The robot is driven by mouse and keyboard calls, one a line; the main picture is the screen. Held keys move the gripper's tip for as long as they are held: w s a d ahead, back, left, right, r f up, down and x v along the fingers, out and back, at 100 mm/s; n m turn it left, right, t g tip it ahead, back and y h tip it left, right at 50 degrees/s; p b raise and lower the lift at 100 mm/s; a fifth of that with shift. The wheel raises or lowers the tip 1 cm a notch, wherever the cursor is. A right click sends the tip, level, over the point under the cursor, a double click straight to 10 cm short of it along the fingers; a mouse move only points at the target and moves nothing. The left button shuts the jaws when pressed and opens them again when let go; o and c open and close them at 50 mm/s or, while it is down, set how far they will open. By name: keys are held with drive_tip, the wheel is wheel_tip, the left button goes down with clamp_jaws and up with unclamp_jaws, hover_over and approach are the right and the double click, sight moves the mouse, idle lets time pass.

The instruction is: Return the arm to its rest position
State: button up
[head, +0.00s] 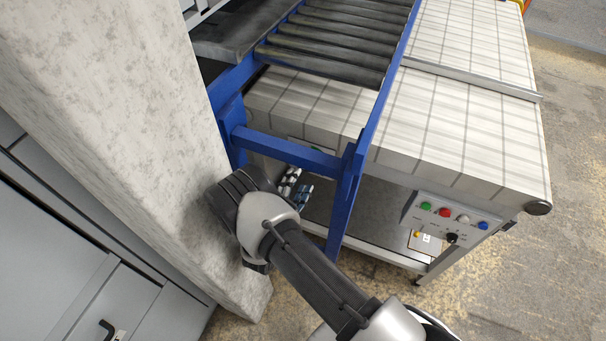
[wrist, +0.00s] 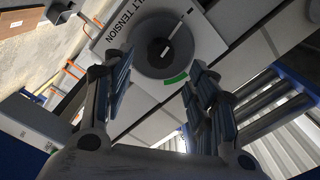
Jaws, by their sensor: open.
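My gripper (wrist: 158,75) is open in the wrist view, with a ribbed finger on each side and nothing between them. Beyond the fingers is a round dark dial (wrist: 163,50) on a white plate with partly hidden lettering that reads "LT TENSION". A green mark lies beside the dial. I cannot tell how far the fingertips are from it. In the head view my arm reaches from the bottom edge up and left, beside the conveyor frame. The finger parts show small beyond the arm, partly hidden.
A blue conveyor frame (head: 345,205) with dark rollers (head: 335,40) stands close to the arm. A rough concrete pillar (head: 120,110) is near on the left. A white tiled table (head: 460,130) has a button panel (head: 450,215). Grey cabinets (head: 50,260) stand lower left. Open floor (head: 520,290) lies at lower right.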

drive_tip(key=shift+v, duration=0.85)
drive_tip(key=shift+w+d+r, duration=0.1)
